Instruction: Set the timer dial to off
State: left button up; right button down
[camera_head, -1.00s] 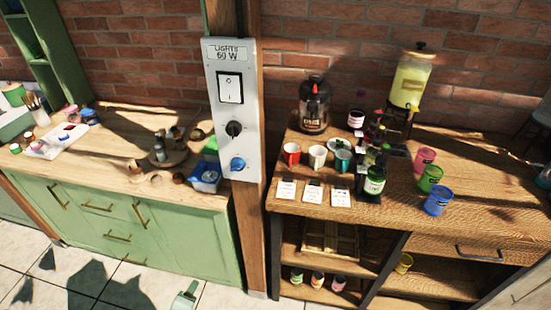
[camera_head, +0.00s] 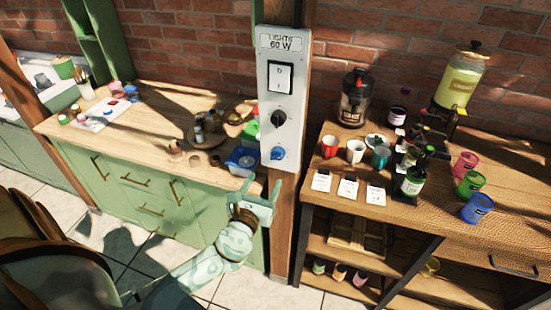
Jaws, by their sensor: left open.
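The grey control panel (camera_head: 295,95) is fixed upright on the wooden post and labelled "LIGHTS 60 W". It carries a white rocker switch (camera_head: 280,77) at the top, a black dial (camera_head: 279,118) in the middle and a blue knob (camera_head: 278,153) at the bottom. I cannot tell from any marking which of the two knobs is the timer dial, and their settings are too small to read. My left gripper (camera_head: 261,191) is open and empty, below the panel's lower end and apart from the knobs. My right gripper is not in view.
A green cabinet (camera_head: 115,190) with a cluttered wooden top stands left of the post (camera_head: 285,225). A blue tub (camera_head: 242,161) sits close to the left gripper. Right of the post, a wooden table (camera_head: 340,208) holds cups, bottles and a drink dispenser (camera_head: 461,80). Chairs (camera_head: 45,270) stand at lower left.

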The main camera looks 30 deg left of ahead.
aim_at(275, 159)
pick_arm(q)
jog(key=x, duration=1)
jog(key=shift+w, duration=0.2)
jog(key=shift+d, duration=0.1)
jog(key=c, duration=1)
